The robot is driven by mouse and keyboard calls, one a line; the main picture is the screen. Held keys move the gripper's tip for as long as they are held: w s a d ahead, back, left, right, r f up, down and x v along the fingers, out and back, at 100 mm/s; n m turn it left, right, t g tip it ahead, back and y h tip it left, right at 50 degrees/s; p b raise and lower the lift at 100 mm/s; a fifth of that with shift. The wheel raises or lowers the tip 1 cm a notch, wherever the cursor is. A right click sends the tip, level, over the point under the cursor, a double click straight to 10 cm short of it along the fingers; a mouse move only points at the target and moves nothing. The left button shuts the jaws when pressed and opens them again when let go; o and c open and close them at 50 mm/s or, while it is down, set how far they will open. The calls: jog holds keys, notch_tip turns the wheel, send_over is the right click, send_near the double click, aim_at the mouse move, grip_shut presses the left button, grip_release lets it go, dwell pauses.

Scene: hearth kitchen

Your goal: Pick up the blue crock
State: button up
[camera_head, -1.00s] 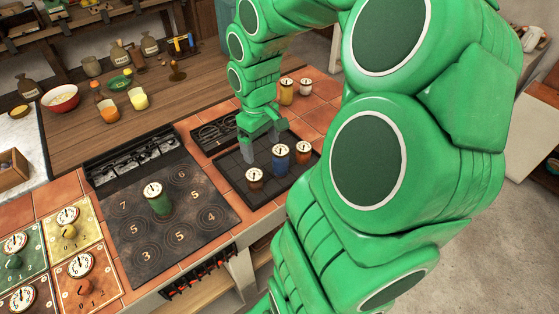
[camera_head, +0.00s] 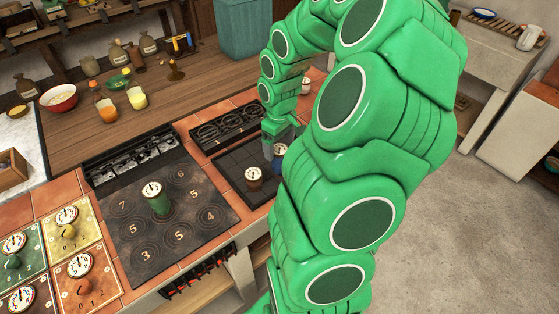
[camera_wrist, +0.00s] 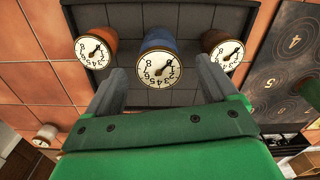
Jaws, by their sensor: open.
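The blue crock (camera_wrist: 158,37) has a white dial lid and stands upright on a dark tiled tray (camera_wrist: 177,96) in the wrist view, between an orange crock (camera_wrist: 95,46) and a brown crock (camera_wrist: 222,46). My gripper (camera_wrist: 160,82) is open and empty, its two fingers pointing at the blue crock from either side of its line. The blue crock is ahead of the fingertips, not between them. In the head view the blue crock (camera_head: 277,157) is partly hidden by my arm, with my gripper (camera_head: 281,134) just behind it. The brown crock (camera_head: 254,180) stands to its left.
A green crock (camera_head: 158,202) stands on the dark numbered hob (camera_head: 128,262) to the left. A further white-lidded crock (camera_wrist: 46,132) is at lower left in the wrist view.

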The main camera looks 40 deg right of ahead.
aim_at(280, 161)
jog(key=shift+f, duration=2.4)
jog(key=shift+c, duration=0.5)
jog(key=c, duration=1.3)
jog(key=shift+r, duration=0.1)
